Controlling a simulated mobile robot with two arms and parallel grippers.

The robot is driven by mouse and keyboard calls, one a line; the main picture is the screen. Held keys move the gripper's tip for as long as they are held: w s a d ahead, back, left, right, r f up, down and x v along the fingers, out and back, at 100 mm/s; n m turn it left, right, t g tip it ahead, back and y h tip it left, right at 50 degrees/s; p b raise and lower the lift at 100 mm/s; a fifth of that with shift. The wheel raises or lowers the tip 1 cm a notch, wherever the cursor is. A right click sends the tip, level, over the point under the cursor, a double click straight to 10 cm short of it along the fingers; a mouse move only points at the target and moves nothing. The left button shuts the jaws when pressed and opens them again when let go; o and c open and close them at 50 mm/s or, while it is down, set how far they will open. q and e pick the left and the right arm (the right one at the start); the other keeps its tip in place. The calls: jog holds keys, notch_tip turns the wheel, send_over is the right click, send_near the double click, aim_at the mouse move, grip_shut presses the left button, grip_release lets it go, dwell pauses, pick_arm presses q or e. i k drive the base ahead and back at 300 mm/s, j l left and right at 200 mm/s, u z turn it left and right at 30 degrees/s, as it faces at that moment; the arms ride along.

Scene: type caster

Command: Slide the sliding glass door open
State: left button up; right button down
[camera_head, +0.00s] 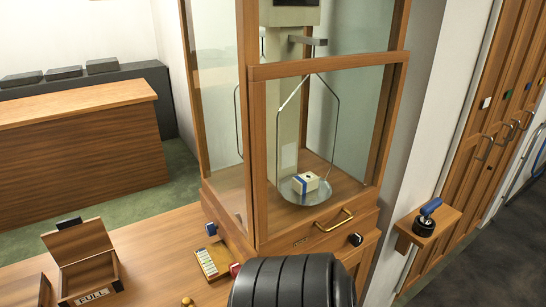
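The sliding glass door (258,155) is a wood-framed pane on the front of a tall wood and glass case. Its top rail (328,66) crosses the case, and the pane covers the lower front, down to the case floor. Through the glass I see a round metal pan (305,198) hung from a wire loop, with a small white and blue box (305,183) on it. The door looks lowered; I see no gap under it. Neither of my grippers is in view.
Below the door is a drawer with a brass handle (334,219). A small open wooden box (83,263) and a tray of pieces (213,260) stand at the left. A small shelf (428,229) holds a blue-handled stamp (424,225) at the right. Dark floor (490,265) is clear at far right.

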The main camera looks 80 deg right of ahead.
aim_at(258, 73)
jog(key=z, duration=2.95)
